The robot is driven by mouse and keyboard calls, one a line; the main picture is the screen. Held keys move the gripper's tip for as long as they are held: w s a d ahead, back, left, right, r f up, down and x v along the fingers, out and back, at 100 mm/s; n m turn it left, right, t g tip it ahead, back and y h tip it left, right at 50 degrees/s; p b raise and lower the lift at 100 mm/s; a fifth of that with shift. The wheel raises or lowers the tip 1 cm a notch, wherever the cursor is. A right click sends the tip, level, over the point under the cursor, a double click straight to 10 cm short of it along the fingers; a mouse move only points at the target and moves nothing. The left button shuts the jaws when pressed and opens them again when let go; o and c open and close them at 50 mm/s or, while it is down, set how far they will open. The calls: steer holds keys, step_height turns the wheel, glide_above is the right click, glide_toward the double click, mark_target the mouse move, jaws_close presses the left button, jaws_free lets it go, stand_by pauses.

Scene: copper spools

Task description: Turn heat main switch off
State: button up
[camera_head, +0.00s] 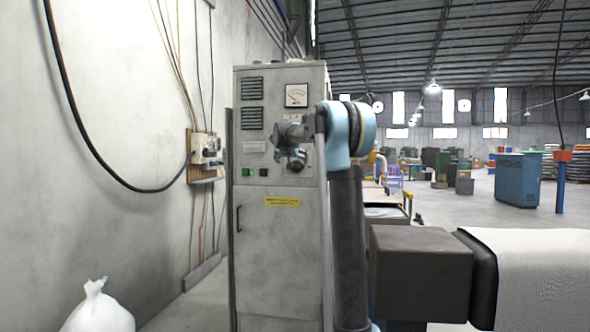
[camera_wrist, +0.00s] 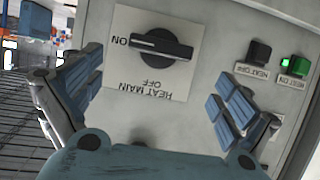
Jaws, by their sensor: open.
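The heat main switch (camera_wrist: 150,43) is a black rotary knob on a pale label plate (camera_wrist: 125,90) in the wrist view. Its lettering appears upside down. The knob lies roughly level in the picture, its white line towards ON at the left; OFF reads below it. My gripper (camera_wrist: 153,84) is open, with blue-padded fingers apart on either side of the plate. No finger visibly touches the knob. In the head view my gripper (camera_head: 287,157) is in front of the grey cabinet (camera_head: 275,260) and hides part of its panel, including the switch.
A small black knob (camera_wrist: 258,54) labelled HEAT OFF and a lit green button (camera_wrist: 295,67) labelled HEAT ON are right of the switch. The cabinet has a dial gauge (camera_head: 296,95) and door handle (camera_head: 238,218). A white sack (camera_head: 98,310) lies at lower left, near the wall.

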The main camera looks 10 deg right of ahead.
mark_target(296, 167)
steer(key=x, duration=0.7)
steer(key=shift+w, duration=0.25)
steer(key=c, duration=1)
